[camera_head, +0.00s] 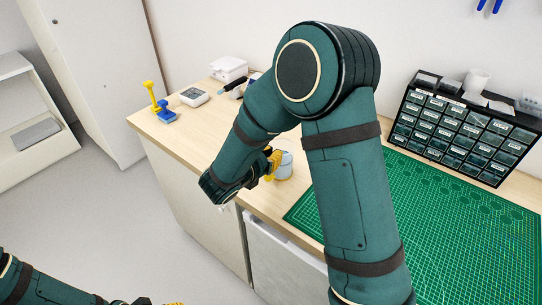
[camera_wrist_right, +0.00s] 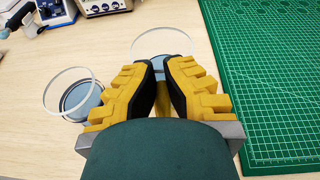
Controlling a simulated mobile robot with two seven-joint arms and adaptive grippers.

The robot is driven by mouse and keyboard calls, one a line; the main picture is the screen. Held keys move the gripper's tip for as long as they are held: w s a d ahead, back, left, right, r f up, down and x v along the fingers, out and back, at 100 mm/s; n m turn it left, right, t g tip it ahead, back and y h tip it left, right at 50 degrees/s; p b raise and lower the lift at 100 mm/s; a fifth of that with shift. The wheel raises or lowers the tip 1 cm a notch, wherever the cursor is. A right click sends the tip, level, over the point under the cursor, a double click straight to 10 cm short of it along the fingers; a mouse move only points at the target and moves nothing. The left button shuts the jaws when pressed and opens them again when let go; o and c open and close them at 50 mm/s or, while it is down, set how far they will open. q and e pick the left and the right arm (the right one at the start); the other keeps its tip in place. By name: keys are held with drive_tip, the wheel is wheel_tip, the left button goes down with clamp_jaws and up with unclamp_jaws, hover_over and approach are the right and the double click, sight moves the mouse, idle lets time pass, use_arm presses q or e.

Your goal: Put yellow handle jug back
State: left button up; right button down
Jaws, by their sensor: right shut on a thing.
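The yellow handle jug (camera_wrist_right: 162,42) is a clear, round-rimmed vessel at the fingertips in the right wrist view. Its yellow handle (camera_wrist_right: 163,104) lies between the fingers of my right gripper (camera_wrist_right: 160,66), which is shut on it. In the head view my right gripper (camera_head: 270,164) is low over the bench, partly hidden by my forearm, with a pale blue vessel (camera_head: 285,165) beside its yellow fingers. A second clear round vessel (camera_wrist_right: 74,96) stands left of the gripper in the wrist view; its handle is not visible. My left gripper (camera_head: 172,303) barely shows at the bottom edge.
A green cutting mat (camera_head: 460,220) lies right of the jug. A drawer cabinet (camera_head: 455,130) stands behind it. A blue-and-yellow device (camera_head: 161,110), a white meter (camera_head: 194,97) and other gear occupy the left end of the wooden bench (camera_head: 205,128). Bare wood lies between.

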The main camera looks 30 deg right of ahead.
drive_tip(key=c, duration=1.1)
unclamp_jaws()
drive_tip(key=shift+c, duration=0.2)
drive_tip(key=shift+r, duration=0.1)
